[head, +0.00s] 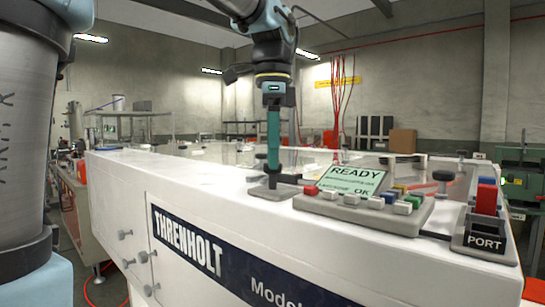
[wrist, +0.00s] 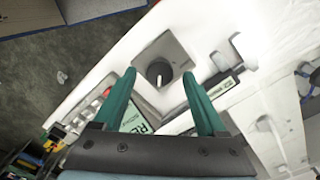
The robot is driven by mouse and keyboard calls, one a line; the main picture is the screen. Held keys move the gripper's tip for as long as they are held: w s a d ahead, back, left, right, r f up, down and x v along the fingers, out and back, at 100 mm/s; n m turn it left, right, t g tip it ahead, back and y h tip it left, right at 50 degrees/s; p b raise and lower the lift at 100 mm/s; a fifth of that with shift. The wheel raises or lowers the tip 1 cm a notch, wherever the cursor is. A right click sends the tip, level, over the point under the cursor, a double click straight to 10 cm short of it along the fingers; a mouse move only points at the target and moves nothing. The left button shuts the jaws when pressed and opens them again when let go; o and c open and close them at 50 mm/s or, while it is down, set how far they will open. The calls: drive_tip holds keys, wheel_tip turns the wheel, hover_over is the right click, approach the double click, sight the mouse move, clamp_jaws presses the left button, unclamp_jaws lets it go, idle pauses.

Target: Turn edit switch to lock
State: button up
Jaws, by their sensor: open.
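A round dark knob (wrist: 158,72) with a white pointer line sits on a square grey plate (wrist: 178,48); it appears to be the edit switch. In the wrist view the pointer runs roughly up and down the picture. My gripper (wrist: 159,74) is open, with one green finger on either side of the knob; whether they touch it I cannot tell. In the head view my gripper (head: 273,172) points straight down over the dark plate (head: 273,192), hiding most of the knob. A small label (wrist: 227,86) lies right of the plate in the wrist view; its text is unreadable.
Right of the switch in the head view is a grey panel (head: 340,209) with a READY screen (head: 352,181), a red button (head: 310,190) and several coloured keys. Further right is a PORT block (head: 485,232) with a red top. The white casing's left top is clear.

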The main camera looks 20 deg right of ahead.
drive_tip(key=shift+f, duration=0.55)
clamp_jaws()
